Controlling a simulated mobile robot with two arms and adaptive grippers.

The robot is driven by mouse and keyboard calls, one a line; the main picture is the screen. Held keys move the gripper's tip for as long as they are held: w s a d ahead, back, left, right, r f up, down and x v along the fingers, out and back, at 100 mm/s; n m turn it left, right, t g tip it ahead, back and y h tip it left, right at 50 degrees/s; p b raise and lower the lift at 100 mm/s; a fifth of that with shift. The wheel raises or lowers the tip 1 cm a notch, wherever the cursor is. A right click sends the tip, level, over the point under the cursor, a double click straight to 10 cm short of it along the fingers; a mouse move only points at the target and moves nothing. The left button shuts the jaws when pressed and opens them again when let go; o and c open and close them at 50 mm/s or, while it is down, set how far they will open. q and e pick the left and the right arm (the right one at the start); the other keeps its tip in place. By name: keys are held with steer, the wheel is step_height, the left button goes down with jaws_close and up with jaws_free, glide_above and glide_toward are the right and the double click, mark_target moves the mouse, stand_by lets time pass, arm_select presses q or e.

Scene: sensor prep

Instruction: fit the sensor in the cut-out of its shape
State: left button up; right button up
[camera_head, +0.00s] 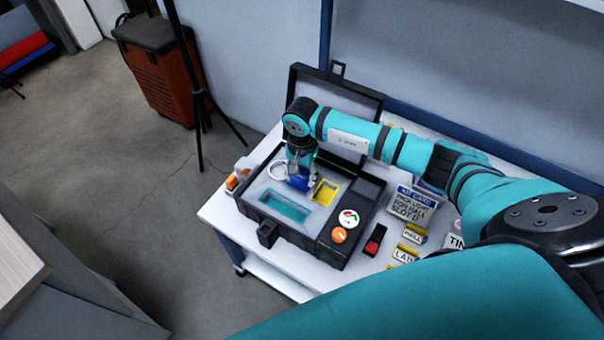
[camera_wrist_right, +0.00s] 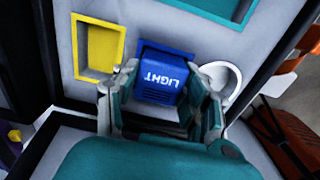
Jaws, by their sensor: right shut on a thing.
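My right gripper (camera_head: 299,172) is over the foam panel of the open black case (camera_head: 290,238). In the right wrist view its two fingers (camera_wrist_right: 163,92) are shut on a blue sensor marked LIGHT (camera_wrist_right: 158,80). The sensor is at a blue cut-out (camera_wrist_right: 150,46), whose rim shows beyond it. I cannot tell how far it is seated. Beside it are a yellow cut-out (camera_head: 325,192) and a round white cut-out (camera_head: 278,171); a long teal cut-out (camera_head: 285,207) lies nearer the case's front. My left gripper is out of view.
The case lid stands open at the back. Right of the case on the white table (camera_head: 310,278) are a kit card (camera_head: 412,204), a black-and-red item (camera_head: 374,240) and labelled yellow pieces (camera_head: 405,253). An orange-and-white item (camera_head: 238,176) stands left of the case.

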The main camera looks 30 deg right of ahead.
steer(key=shift+f+b, duration=0.2)
steer(key=shift+b, duration=0.1)
stand_by(0.7)
steer(key=o, duration=1.1)
steer(key=shift+o, duration=0.5)
steer(key=shift+o, duration=0.9)
steer(key=shift+r, duration=0.15)
steer(key=shift+r+p, duration=2.1)
steer(key=shift+r, duration=1.3)
